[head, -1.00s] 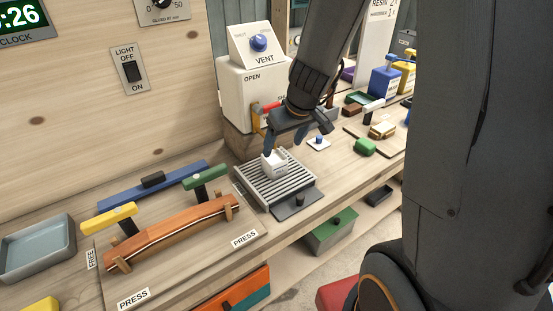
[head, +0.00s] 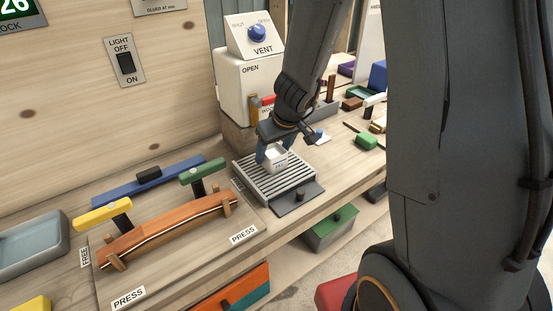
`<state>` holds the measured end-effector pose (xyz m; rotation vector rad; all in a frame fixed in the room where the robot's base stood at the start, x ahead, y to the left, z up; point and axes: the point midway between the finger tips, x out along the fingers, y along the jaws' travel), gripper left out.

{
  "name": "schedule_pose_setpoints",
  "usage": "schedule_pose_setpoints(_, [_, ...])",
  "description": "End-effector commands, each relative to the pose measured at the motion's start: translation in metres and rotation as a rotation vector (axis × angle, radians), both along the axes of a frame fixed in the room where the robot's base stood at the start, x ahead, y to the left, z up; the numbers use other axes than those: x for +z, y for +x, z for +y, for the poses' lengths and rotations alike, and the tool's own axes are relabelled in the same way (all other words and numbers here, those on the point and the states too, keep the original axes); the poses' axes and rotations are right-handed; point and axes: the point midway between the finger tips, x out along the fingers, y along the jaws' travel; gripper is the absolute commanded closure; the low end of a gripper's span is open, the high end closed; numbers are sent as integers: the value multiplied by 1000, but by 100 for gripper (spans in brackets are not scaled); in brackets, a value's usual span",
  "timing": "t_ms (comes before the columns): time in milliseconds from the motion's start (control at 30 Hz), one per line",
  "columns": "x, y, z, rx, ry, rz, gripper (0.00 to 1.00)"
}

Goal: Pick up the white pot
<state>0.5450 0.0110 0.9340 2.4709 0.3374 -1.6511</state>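The small white pot (head: 277,161) stands upright on the ribbed grate (head: 249,174) in the middle of the bench. My gripper (head: 273,154) is low over the grate, right at the pot. One blue finger shows at the pot's left side. The other fingertip is hidden or too small to make out, so I cannot tell whether the fingers touch the pot. The pot appears to rest on the grate.
A white vent box (head: 246,85) stands behind the grate. A clamping board with a wooden stringer (head: 165,228) and yellow and green handles lies to the left. A grey tray (head: 30,242) is far left. A green block (head: 366,142) and other small items lie to the right.

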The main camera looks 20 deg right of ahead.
Motion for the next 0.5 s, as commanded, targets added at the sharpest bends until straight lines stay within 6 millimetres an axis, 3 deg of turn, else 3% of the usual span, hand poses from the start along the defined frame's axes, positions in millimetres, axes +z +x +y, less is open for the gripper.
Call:
schedule_pose_setpoints(33, [0, 0, 0, 0, 0, 0, 47])
schedule_pose_setpoints(233, [0, 0, -1, -1, 0, -1, 78])
schedule_pose_setpoints(500, [1, 0, -1, -1, 0, -1, 78])
